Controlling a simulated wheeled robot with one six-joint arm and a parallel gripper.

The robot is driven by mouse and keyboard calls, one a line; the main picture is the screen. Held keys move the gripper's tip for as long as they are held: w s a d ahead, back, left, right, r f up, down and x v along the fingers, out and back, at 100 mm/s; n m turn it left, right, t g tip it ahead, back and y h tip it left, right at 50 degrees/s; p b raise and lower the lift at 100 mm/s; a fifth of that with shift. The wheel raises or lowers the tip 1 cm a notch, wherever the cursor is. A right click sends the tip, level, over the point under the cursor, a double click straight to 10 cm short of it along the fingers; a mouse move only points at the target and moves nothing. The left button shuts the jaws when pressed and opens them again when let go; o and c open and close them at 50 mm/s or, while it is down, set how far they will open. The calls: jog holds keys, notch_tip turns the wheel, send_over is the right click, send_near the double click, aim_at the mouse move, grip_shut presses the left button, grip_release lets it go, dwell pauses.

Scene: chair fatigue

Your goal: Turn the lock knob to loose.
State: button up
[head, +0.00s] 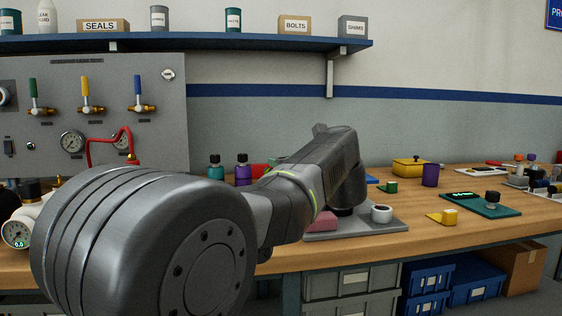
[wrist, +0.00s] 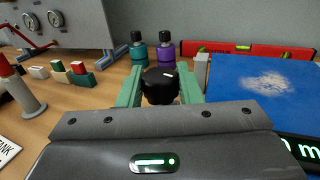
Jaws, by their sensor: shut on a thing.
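In the wrist view, a black round knob (wrist: 160,88) with a small white mark on its top sits between the two pale green fingers of my gripper (wrist: 161,92). The fingers are shut on the knob, one on each side. The white mark points toward the right and slightly up in the picture. The knob's base and any lettering around it are hidden by my gripper body. In the head view, my arm covers the knob and fingers; the grey plate (head: 353,230) shows beneath the arm's end.
A teal bottle (wrist: 138,47) and a purple bottle (wrist: 166,46) stand just behind the knob. A blue mat (wrist: 230,82) and red level (wrist: 240,48) lie at right. In the head view, a white ring-shaped part (head: 381,214) and pink block (head: 322,222) sit close to my arm's end.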

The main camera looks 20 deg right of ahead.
jog(key=shift+n+y, duration=0.3)
jog(key=shift+y, duration=0.2)
jog(key=o, duration=1)
jog(key=shift+c, duration=0.2)
jog(key=shift+s, duration=0.1)
jog(key=s+p, duration=0.1)
jog(key=s, duration=0.3)
jog(key=s+d+p, duration=0.1)
jog(key=s, duration=0.3)
jog(key=s+d+p, duration=0.1)
jog(key=s, duration=0.3)
jog(key=shift+s+p, duration=0.4)
jog(key=shift+s, duration=0.35)
